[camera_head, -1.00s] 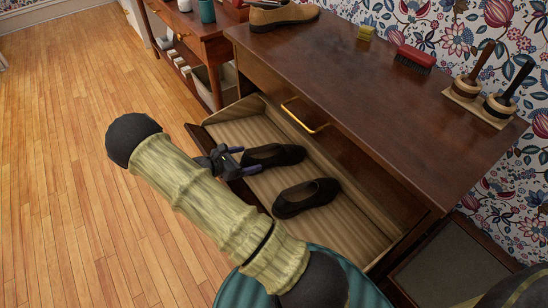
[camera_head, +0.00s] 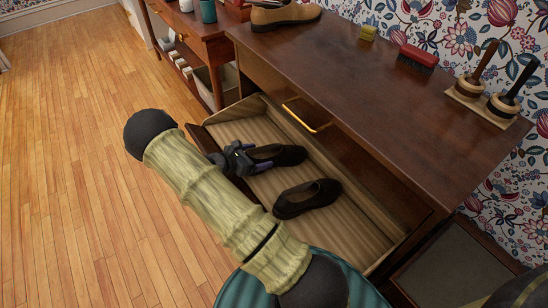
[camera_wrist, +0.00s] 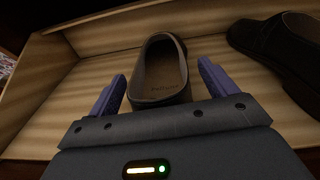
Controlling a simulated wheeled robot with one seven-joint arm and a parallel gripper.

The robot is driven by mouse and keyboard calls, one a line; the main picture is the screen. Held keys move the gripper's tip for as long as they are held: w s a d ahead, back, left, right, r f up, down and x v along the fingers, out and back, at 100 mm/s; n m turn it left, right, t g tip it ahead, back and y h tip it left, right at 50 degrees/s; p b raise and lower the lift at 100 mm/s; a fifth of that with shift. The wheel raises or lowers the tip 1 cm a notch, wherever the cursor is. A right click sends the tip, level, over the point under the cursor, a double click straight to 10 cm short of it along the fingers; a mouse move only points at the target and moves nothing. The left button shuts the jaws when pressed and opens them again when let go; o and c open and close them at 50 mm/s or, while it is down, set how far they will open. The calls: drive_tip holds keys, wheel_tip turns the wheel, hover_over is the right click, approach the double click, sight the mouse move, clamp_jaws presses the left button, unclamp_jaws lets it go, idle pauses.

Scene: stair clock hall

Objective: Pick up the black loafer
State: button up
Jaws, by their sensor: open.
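Two black loafers lie in the open drawer (camera_head: 231,131), which has a ribbed beige floor. The farther loafer (camera_head: 287,155) is at my gripper (camera_head: 249,157). In the wrist view this loafer (camera_wrist: 160,68) is between the two purple-blue fingers of my gripper (camera_wrist: 160,88), which are spread on either side of its opening end, with gaps visible. My gripper is open. The nearer loafer (camera_head: 308,198) lies apart; it also shows at the right of the wrist view (camera_wrist: 285,52). My gripper hides part of the farther loafer.
The dark wooden cabinet top (camera_head: 370,85) overhangs the drawer's back side. On it are a tan shoe (camera_head: 285,15), a red brush (camera_head: 418,58), a yellow block (camera_head: 368,33) and two handled brushes (camera_head: 485,80). Wooden floor (camera_head: 75,170) lies open at left.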

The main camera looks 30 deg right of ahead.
drive_tip(key=shift+d, duration=0.2)
drive_tip(key=shift+c, duration=0.3)
drive_tip(key=c, duration=1.6)
drive_tip(key=shift+a, duration=0.15)
drive_tip(key=shift+s+a+r, duration=0.15)
drive_tip(key=shift+a+r, duration=0.05)
drive_tip(key=shift+r, duration=0.1)
drive_tip(key=s+a+r+p, duration=0.1)
drive_tip(key=s+a+r, duration=0.1)
drive_tip(key=a, duration=0.1)
drive_tip(key=s+a+r+p, duration=0.1)
drive_tip(key=s+a+r, duration=0.1)
drive_tip(key=a+r, duration=0.1)
drive_tip(key=s+a+r+p, duration=0.1)
drive_tip(key=s+a+r, duration=0.1)
drive_tip(key=a, duration=0.3)
drive_tip(key=shift+s+r, duration=0.2)
drive_tip(key=shift+s, duration=0.35)
drive_tip(key=shift+s+d, duration=0.1)
drive_tip(key=shift+s, duration=0.1)
